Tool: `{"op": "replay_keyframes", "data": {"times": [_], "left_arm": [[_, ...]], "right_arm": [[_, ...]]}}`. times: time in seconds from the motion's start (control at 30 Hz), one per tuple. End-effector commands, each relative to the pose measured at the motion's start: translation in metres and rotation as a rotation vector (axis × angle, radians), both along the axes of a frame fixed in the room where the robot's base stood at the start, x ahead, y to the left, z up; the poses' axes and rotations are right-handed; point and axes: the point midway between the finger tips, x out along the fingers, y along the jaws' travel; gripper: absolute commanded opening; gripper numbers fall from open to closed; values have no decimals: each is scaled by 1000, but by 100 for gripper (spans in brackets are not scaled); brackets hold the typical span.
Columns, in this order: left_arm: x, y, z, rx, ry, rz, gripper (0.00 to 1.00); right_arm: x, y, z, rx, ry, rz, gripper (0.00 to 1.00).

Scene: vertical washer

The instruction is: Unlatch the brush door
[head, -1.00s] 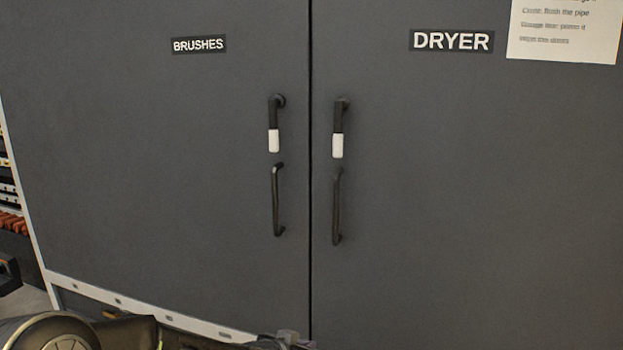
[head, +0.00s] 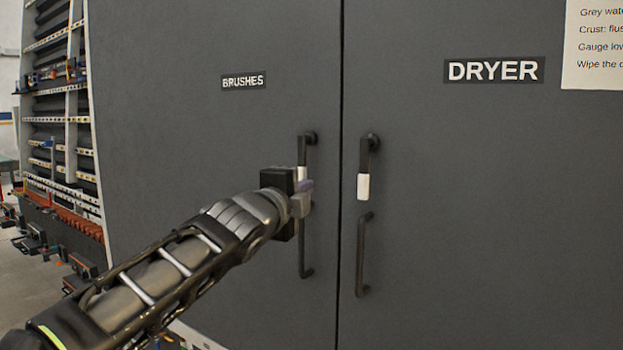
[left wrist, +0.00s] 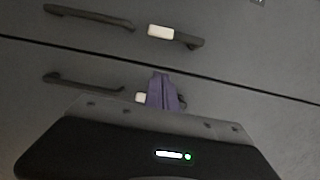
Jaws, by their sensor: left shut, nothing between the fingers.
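The brush door (head: 200,150), labelled BRUSHES, is a closed grey panel. Its latch (head: 302,148) is a dark lever hanging down from a pivot, with a white sleeve (head: 302,173) partly hidden by my gripper. A dark pull handle (head: 304,262) is below it, its upper part hidden. My left gripper (head: 305,195) is shut and empty, in front of the sleeve's lower end. In the left wrist view its purple fingers (left wrist: 163,92) overlap the latch, with a bit of white sleeve (left wrist: 141,97) beside them. I cannot tell whether they touch. My right gripper is not in view.
The dryer door (head: 480,200) is right of the narrow seam, with its own hanging latch (head: 368,150), white sleeve (head: 363,187) and pull handle (head: 361,255). A paper notice (head: 595,45) is at top right. Shelving (head: 60,120) stands at the far left.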

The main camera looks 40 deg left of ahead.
Motion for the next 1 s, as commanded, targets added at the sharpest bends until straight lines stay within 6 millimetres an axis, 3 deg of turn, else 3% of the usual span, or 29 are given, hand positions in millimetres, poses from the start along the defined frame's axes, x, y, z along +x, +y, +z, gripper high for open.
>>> {"op": "replay_keyframes", "data": {"times": [0.47, 0.67, 0.97, 1.0], "left_arm": [[12, 2, -1, -3, 1, -2, 0], [40, 10, -1, -5, 3, -2, 0], [103, 27, 0, -6, 3, -3, 0], [99, 34, 9, -5, 3, 0, 0]], "right_arm": [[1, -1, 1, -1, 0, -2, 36], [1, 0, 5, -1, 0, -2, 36], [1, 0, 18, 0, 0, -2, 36], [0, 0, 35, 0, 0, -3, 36]]}}
